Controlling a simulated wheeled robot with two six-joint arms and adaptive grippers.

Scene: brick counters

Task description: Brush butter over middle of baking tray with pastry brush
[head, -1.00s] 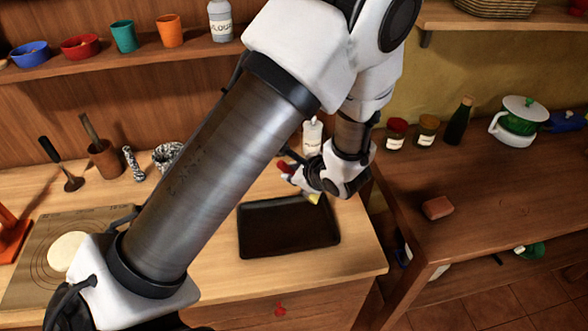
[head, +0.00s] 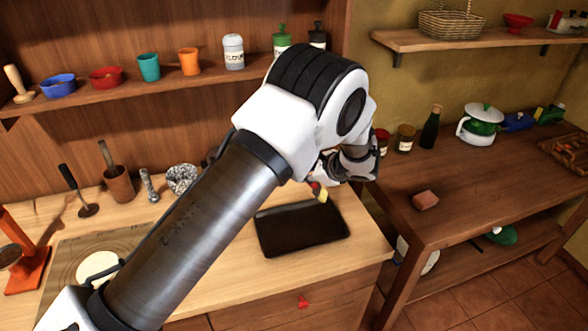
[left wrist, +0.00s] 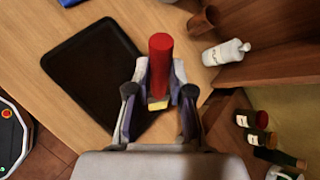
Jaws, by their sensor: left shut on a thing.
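The black baking tray (head: 300,235) lies flat on the wooden counter and shows left of the gripper in the left wrist view (left wrist: 90,70). My left gripper (head: 318,180) is over the tray's back right corner. It is shut on the pastry brush, whose red handle (left wrist: 160,58) stands between the fingers in the left wrist view, with a yellow end (left wrist: 158,104) below. In the head view the yellow end (head: 322,195) points down near the tray; I cannot tell whether it touches. My left arm hides part of the counter. No butter can be made out. My right gripper is out of view.
A dough round (head: 98,268) lies on a mat at left. A mortar (head: 117,185) and utensils stand behind. A gap separates this counter from the right one, with jars (head: 404,140) and a reddish block (head: 425,200).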

